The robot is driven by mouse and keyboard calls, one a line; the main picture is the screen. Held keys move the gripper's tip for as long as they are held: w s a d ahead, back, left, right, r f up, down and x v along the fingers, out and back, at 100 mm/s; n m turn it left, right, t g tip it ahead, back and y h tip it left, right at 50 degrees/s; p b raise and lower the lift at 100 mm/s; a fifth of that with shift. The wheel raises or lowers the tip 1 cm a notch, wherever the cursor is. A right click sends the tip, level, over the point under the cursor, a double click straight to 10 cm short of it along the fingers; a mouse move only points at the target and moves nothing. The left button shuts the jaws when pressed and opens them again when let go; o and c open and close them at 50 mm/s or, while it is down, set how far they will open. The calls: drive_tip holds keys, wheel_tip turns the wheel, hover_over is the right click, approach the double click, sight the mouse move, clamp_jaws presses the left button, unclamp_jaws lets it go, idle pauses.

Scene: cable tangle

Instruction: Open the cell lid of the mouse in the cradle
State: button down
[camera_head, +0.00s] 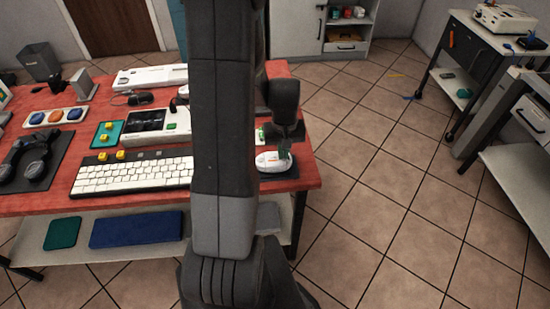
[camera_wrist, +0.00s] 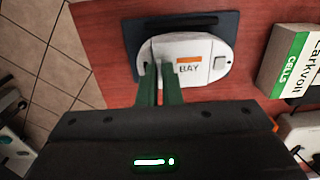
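The white mouse (camera_head: 268,163) lies on a dark cradle pad (camera_head: 287,172) at the right end of the red table. In the wrist view the mouse (camera_wrist: 208,45) has an orange mark, the word BAY and a small square (camera_wrist: 220,63) on its face. The dark cradle (camera_wrist: 226,22) shows around its far side. My gripper (camera_wrist: 159,68) points at the mouse's left part in the wrist view, with a narrow gap between its green fingers. I cannot tell whether the fingertips touch the mouse. The lid looks closed. In the head view my gripper (camera_head: 285,152) is just above the mouse.
A white and green CELLS box (camera_wrist: 288,58) stands right of the mouse in the wrist view. The white keyboard (camera_head: 133,175) and a device with black bays (camera_head: 150,124) lie left of my arm. My arm hides part of the table (camera_head: 50,206).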

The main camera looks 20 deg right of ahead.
drive_tip(key=shift+a+r+h+b, duration=0.15)
drive_tip(key=shift+a+h+b, duration=0.15)
drive_tip(key=shift+h+b, duration=0.55)
drive_tip(key=shift+r+b, duration=0.25)
drive_tip(key=shift+b, duration=0.2)
drive_tip(key=shift+a+g+h+b, duration=0.15)
drive_tip(key=shift+g+h+b, duration=0.2)
drive_tip(key=shift+b, duration=0.1)
drive_tip(key=b, duration=0.1)
drive_tip(key=h+b, duration=0.1)
drive_tip(key=b, duration=0.1)
drive_tip(key=shift+w+a+r, duration=0.15)
drive_tip(key=shift+a+r, duration=0.05)
drive_tip(key=shift+a, duration=0.05)
drive_tip(key=shift+r+h, duration=0.3)
